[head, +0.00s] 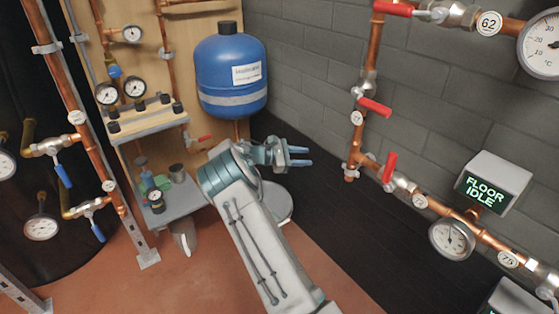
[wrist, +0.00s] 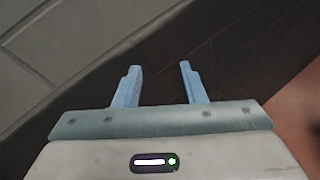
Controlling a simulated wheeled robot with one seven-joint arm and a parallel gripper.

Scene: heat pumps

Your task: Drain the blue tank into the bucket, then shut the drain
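The blue tank (head: 232,80) with a white label hangs upright against the wooden panel in the head view. A copper pipe (head: 238,130) runs down from its underside, and my arm hides its lower part. A small red-handled valve (head: 201,139) sits left of that pipe; I cannot tell whether it is the drain. No bucket is clearly recognisable; a pale round shape (head: 283,207) shows partly behind my arm, and I cannot tell what it is. My gripper (head: 306,156) is open and empty, right of and below the tank. Its separated fingers also show in the wrist view (wrist: 159,83).
A grey bench (head: 182,203) with small items stands left of my arm. Copper pipes with red levers (head: 375,107) and gauges line the right wall, beside a "FLOOR IDLE" display (head: 486,190). Blue-handled valves (head: 63,175) are at left. Dark floor right of my gripper is clear.

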